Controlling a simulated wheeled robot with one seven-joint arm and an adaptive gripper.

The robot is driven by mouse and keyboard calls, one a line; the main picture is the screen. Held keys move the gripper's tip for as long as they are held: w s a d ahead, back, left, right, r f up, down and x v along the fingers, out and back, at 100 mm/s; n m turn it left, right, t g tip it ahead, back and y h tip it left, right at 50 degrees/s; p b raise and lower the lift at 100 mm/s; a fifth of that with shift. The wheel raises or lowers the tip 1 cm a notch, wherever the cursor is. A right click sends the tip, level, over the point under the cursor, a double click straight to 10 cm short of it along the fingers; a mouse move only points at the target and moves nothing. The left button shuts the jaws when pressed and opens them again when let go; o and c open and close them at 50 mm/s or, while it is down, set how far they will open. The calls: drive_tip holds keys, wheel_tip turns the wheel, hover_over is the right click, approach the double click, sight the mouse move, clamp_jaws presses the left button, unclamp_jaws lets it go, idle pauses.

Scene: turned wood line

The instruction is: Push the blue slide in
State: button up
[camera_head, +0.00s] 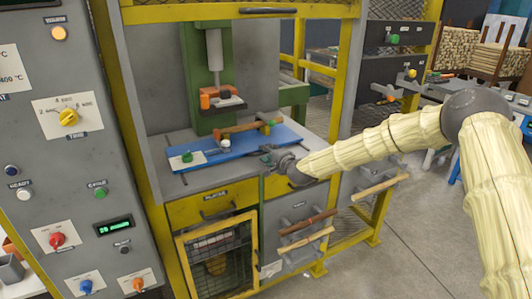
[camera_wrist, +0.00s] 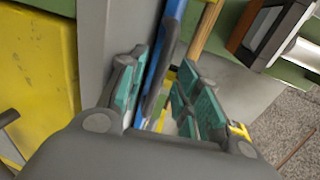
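The blue slide (camera_head: 210,158) lies on the grey bench top of the yellow-framed machine, under the green press. A wooden bar (camera_head: 240,127) lies across its back part. My gripper (camera_head: 267,153) is at the front right edge of the slide, reaching in from the right. In the wrist view my gripper (camera_wrist: 163,100) has its two green-padded fingers apart. The blue slide (camera_wrist: 172,32) and a dark bar (camera_wrist: 155,82) show between the fingers. I cannot tell whether either finger touches them. My gripper hides part of the slide's front edge in the head view.
The green press (camera_head: 195,80) with its orange-marked head (camera_head: 222,98) stands over the slide. A yellow frame post (camera_head: 340,75) rises right of the bench. A control cabinet (camera_head: 60,150) stands left. Open floor (camera_head: 400,250) lies right.

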drive_tip(key=shift+v, duration=2.8)
drive_tip(key=shift+w+r, duration=0.1)
drive_tip(key=shift+d, duration=0.15)
